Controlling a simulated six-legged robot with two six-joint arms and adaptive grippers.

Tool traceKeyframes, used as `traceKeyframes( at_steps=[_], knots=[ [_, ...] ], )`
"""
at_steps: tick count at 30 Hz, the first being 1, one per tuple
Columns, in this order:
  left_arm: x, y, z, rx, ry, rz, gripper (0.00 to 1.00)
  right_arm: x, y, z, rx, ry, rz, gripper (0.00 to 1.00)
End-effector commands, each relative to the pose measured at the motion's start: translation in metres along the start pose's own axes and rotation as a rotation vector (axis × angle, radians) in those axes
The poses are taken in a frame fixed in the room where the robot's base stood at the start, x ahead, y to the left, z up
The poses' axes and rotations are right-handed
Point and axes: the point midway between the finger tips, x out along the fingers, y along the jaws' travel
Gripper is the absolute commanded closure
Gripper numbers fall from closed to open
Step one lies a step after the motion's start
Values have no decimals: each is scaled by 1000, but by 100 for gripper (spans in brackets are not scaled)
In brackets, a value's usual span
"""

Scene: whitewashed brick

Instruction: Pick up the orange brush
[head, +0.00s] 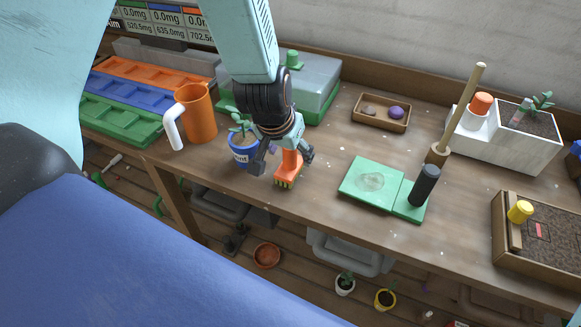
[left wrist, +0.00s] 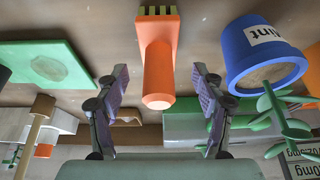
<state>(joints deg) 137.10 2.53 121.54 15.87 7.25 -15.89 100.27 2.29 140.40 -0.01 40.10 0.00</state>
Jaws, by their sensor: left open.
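The gripper partly hides the handle in the head view. My right gripper is not in view.
A blue pot with a plant (head: 243,155) stands close beside the left gripper; it also shows in the left wrist view (left wrist: 262,55). An orange jug (head: 198,115) is further left. A green mat (head: 358,188) with a black cylinder (head: 425,185) lies right. Bare bench lies between brush and mat.

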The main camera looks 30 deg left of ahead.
Motion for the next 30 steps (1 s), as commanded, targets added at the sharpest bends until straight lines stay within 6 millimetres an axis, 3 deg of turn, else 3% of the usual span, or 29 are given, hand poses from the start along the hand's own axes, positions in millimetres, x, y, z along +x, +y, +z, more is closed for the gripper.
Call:
traceKeyframes(
  at_steps=[3, 7, 17, 30],
  knots=[
    [22, 2, 1, 1, -1, 0, 32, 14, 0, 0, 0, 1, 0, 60],
    [36, 2, -1, -1, -1, 0, 32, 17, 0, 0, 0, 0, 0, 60],
    [41, 2, -3, -1, 0, 0, 32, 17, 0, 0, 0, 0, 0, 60],
    [41, 2, -3, -1, 0, 0, 69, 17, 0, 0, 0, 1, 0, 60]
  ],
)
